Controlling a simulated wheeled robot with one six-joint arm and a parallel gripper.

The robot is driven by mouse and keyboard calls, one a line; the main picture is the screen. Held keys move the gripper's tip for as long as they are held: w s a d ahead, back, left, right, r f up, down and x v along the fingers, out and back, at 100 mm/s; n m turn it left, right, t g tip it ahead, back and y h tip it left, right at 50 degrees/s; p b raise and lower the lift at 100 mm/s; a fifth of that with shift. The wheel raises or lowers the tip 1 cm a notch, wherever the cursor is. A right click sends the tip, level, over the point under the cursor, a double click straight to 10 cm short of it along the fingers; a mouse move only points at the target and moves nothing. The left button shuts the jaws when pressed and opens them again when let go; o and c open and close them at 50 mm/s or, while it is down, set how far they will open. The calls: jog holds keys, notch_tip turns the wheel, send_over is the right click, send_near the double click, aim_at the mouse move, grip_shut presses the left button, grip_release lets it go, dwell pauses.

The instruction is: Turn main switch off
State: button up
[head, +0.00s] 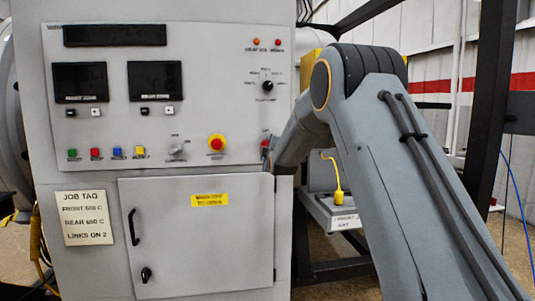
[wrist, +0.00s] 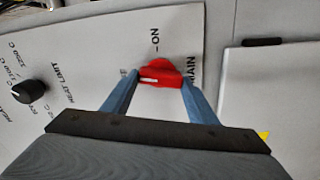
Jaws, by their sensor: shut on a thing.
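The main switch is a red knob (wrist: 162,70) on the grey control panel (wrist: 105,48), beside the printed words MAIN and ON. The ON mark lies above the knob in the wrist view. A white line on the knob lies roughly level in that picture, not lined up with the ON mark. My gripper (wrist: 160,80) has its two blue-grey fingers on either side of the knob, shut on it. In the head view my gripper (head: 268,154) is at the panel's lower right edge, where a little of the red switch (head: 265,143) shows; the arm hides much around it.
A closed cabinet door (head: 200,240) with a black handle is below. A yellow item (head: 337,190) stands on a shelf behind my arm.

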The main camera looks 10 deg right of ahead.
jog(key=shift+f+n+b, duration=0.15)
jog(key=shift+n+b, duration=0.4)
jog(key=shift+n, duration=0.75)
jog(key=o, duration=1)
jog(key=shift+o, duration=0.2)
jog(key=shift+s, duration=0.1)
jog(key=s+b, duration=0.1)
jog(key=s, duration=0.6)
jog(key=shift+s, duration=0.3)
